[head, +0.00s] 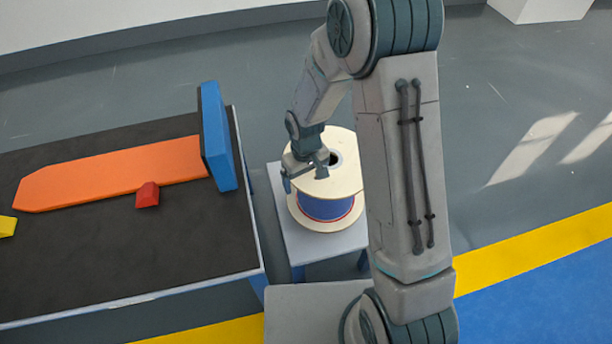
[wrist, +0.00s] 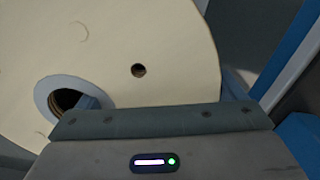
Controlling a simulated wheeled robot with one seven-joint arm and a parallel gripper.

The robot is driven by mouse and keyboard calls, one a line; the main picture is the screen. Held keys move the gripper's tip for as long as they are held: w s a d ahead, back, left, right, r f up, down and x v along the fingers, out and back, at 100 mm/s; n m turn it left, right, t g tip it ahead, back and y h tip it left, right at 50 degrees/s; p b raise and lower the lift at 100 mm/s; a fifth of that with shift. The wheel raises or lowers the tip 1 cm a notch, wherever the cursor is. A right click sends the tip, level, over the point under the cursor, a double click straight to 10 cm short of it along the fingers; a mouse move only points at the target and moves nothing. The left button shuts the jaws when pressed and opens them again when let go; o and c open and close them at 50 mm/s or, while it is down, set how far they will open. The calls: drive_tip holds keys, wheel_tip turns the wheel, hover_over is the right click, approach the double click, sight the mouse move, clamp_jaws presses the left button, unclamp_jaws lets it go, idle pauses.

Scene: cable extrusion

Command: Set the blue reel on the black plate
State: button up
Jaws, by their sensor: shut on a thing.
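The blue reel (head: 326,207) has pale cream flanges and a blue winding between them. It stands upright on a small grey stand, and my arm hides part of its right side. My gripper (head: 308,172) is at the left part of its top flange, shut on the reel. In the wrist view the reel's cream flange (wrist: 150,35) fills much of the picture. One finger shows at the centre hole, the other near the outer rim. The black plate is probably the dark top (head: 190,245) of the table at left.
On the dark top lie an orange arrow-shaped board (head: 110,174), a small red block (head: 147,195) and a yellow piece (head: 7,226). A blue upright panel (head: 217,137) stands at its right edge, towards the reel. The grey stand (head: 300,235) is close beside the table. The front of the dark top is clear.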

drive_tip(key=shift+f, duration=0.35)
drive_tip(key=o, duration=1.8)
drive_tip(key=shift+r, duration=0.1)
drive_tip(key=shift+c, duration=0.2)
drive_tip(key=shift+r+p, duration=4.05)
drive_tip(key=shift+r, duration=1.45)
drive_tip(key=shift+r, duration=0.1)
drive_tip(key=s+d+r+m+t+p, duration=0.1)
drive_tip(key=s+d+r+p, duration=0.3)
drive_tip(key=r, duration=0.9)
drive_tip(key=s+d+r+m+t+p, duration=0.1)
drive_tip(key=s+d+r+p, duration=0.3)
drive_tip(key=r, duration=1)
drive_tip(key=s+d+r+m+p, duration=0.3)
drive_tip(key=s+r+p, duration=0.5)
drive_tip(key=r, duration=0.5)
drive_tip(key=d+p, duration=0.1)
drive_tip(key=p, duration=0.1)
drive_tip(key=shift+s+r+m+t+p, duration=0.2)
drive_tip(key=shift+m+t+p, duration=0.1)
drive_tip(key=shift+t+p, duration=0.1)
